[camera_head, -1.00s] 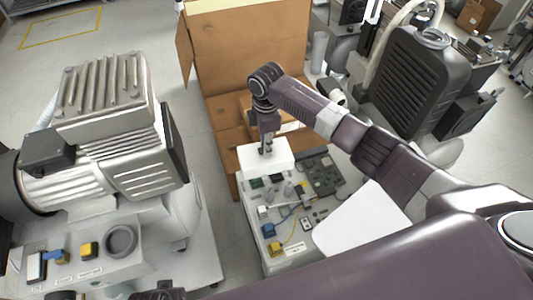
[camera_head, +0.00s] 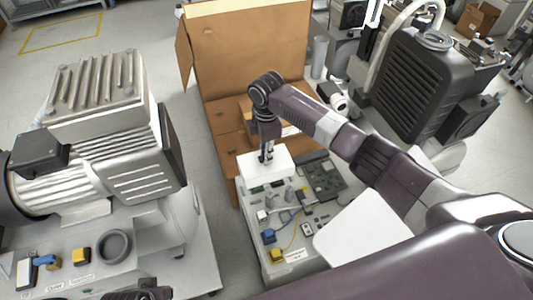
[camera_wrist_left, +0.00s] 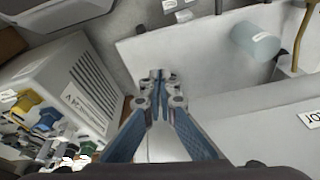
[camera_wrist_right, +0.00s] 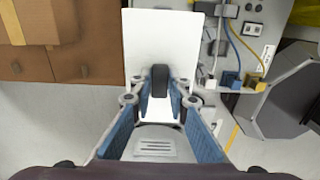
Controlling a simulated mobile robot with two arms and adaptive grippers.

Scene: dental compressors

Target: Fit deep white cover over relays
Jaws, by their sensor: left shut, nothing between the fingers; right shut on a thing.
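The white cover (camera_head: 257,168) is at the far left end of the panel of electrical parts (camera_head: 318,215), in the head view. My right gripper (camera_head: 266,157) comes down from above and is shut on the dark knob (camera_wrist_right: 160,80) on the cover's top. In the right wrist view the cover (camera_wrist_right: 150,35) shows as a plain white rectangle beside the panel's wired parts. Whatever lies under the cover is hidden, so I cannot tell whether it is seated or just above the panel. My left gripper (camera_wrist_left: 158,75) is shut and empty, in front of a pale wall.
An open cardboard box (camera_head: 245,60) stands behind the panel. A flat white plate (camera_head: 365,230) lies at the panel's right. A large grey compressor (camera_head: 95,150) stands at left, and a black finned unit (camera_head: 410,80) at back right. Blue and yellow wires cross the panel.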

